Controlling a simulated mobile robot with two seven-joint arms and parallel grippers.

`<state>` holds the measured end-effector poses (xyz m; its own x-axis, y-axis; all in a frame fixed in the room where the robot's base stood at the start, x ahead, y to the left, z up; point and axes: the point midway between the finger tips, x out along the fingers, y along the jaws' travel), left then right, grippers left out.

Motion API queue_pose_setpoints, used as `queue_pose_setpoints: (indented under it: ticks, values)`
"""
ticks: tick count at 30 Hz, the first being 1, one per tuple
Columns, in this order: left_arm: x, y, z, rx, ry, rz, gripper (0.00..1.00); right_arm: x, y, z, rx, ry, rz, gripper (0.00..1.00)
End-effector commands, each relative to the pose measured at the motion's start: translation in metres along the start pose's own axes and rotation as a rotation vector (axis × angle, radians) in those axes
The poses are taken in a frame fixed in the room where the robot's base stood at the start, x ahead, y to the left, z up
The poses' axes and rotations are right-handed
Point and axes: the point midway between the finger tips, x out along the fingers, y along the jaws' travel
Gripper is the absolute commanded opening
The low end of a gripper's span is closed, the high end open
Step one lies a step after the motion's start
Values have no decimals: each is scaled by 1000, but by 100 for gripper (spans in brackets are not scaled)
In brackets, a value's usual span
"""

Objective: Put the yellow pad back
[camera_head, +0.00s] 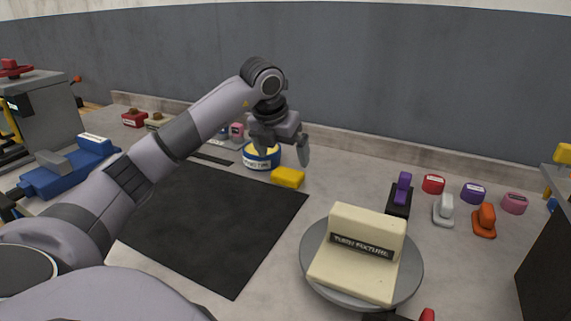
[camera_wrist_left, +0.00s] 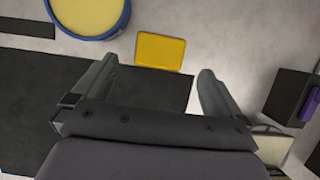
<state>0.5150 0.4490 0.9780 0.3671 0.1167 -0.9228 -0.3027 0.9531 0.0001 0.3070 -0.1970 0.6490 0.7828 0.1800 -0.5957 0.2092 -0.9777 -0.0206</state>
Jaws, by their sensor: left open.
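The yellow pad (camera_head: 288,177) lies on the grey bench top just beyond the far right part of the black mat (camera_head: 215,230). It also shows in the left wrist view (camera_wrist_left: 161,52), beyond and between the fingers. A round blue container (camera_head: 262,157) with a yellow inside stands just left of the pad; its label is only partly readable. My left gripper (camera_head: 281,153) is open and empty above the container and pad; in the left wrist view its fingers (camera_wrist_left: 157,85) stand wide apart. My right gripper is not in view.
A cream block labelled "TURN FIXTURE" (camera_head: 362,247) sits on a round grey turntable (camera_head: 311,258) at front right. A purple-handled item (camera_head: 403,188) stands on a black base behind it. Several coloured pieces line the right side. A blue vise-like tool (camera_head: 70,173) is at left. The mat is clear.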

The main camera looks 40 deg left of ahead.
Motion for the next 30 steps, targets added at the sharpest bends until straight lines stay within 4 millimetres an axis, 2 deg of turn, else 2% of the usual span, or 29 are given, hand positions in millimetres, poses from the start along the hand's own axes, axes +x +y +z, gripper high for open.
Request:
queue_pose_setpoints:
  ticks: [1, 3, 10, 30]
  values:
    - [-13, 0, 2, 0, -5, -2, 100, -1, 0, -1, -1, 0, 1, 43]
    - [-27, 0, 1, 1, -4, -1, 100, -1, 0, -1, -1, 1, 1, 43]
    - [-55, 0, 0, 0, -1, 0, 100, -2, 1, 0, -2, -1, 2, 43]
    - [-59, 0, 0, 0, 1, -1, 100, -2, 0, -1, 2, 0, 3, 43]
